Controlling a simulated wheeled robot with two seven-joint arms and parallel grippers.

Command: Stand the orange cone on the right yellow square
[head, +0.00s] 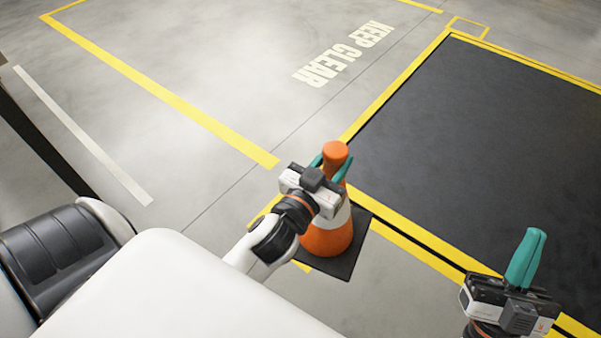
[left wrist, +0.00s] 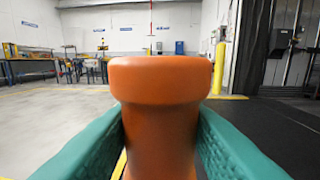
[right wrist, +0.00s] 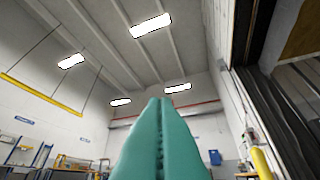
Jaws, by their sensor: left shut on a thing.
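The orange cone (head: 325,240) stands upright in the head view, with a white band and a dark square base (head: 345,262). My left gripper (head: 332,168) is shut around its neck, just below the rounded top. In the left wrist view the orange top (left wrist: 160,85) sits between the teal fingers. A yellow floor outline (head: 302,266) shows in short pieces beside the base and is mostly hidden by the cone and my arm. I cannot tell whether the base touches the floor. My right gripper (head: 526,258) is shut and empty, fingers pointing up; its fingers also fill the right wrist view (right wrist: 162,145).
A dark floor panel (head: 490,140) edged in yellow lies right of the cone. A small yellow square outline (head: 468,28) is at the far top right. White "KEEP CLEAR" lettering (head: 343,55) marks open floor. A yellow line (head: 170,98) runs at left.

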